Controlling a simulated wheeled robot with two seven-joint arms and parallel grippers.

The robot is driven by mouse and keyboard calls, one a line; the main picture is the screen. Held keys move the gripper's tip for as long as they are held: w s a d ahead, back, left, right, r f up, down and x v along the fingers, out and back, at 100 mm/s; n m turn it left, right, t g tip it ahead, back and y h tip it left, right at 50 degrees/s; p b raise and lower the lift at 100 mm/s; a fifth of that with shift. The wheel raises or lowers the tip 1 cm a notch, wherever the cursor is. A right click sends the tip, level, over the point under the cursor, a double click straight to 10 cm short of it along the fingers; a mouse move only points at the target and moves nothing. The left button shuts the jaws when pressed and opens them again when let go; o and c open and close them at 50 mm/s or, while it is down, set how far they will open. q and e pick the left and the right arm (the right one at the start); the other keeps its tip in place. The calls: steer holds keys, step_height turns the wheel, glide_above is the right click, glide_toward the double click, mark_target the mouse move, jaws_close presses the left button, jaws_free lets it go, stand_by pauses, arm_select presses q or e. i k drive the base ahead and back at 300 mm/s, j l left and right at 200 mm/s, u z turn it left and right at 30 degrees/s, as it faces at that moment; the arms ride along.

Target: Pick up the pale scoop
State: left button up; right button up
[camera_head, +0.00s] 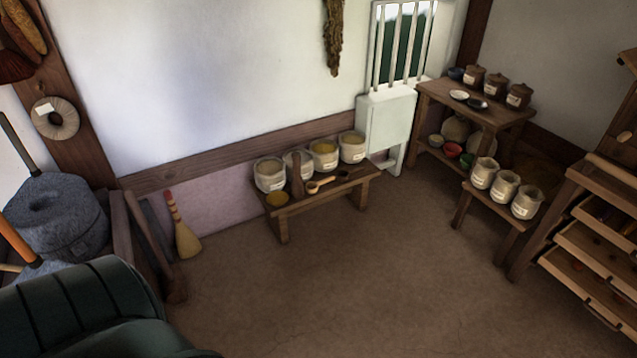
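A pale scoop (315,187) lies on the low wooden bench (330,198) against the back wall, in front of the jars. It has a round, light wooden bowl and a handle pointing right. A smaller dark object (342,176), perhaps another scoop, lies just right of it. Neither of my grippers is in view.
Several pale jars (270,174) line the back of the bench. A broom (184,236) leans left of it; grey millstones (62,222) stand further left. A dark green ribbed thing (80,305) fills the lower left. Shelves and drawers (592,250) stand right. The middle floor (350,285) is clear.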

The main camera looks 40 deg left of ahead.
mark_target(312, 188)
steer(key=i+j+u, duration=0.1)
steer(key=i+u, duration=0.6)
steer(key=i+l+u, duration=0.15)
steer(key=i+u, duration=0.2)
steer(key=i+j+u, duration=0.15)
steer(key=i+u, duration=0.2)
steer(key=i, duration=0.2)
steer(key=i+u, duration=0.3)
steer(key=i, duration=0.2)
steer(key=i+j, duration=0.15)
steer(key=i, duration=0.35)
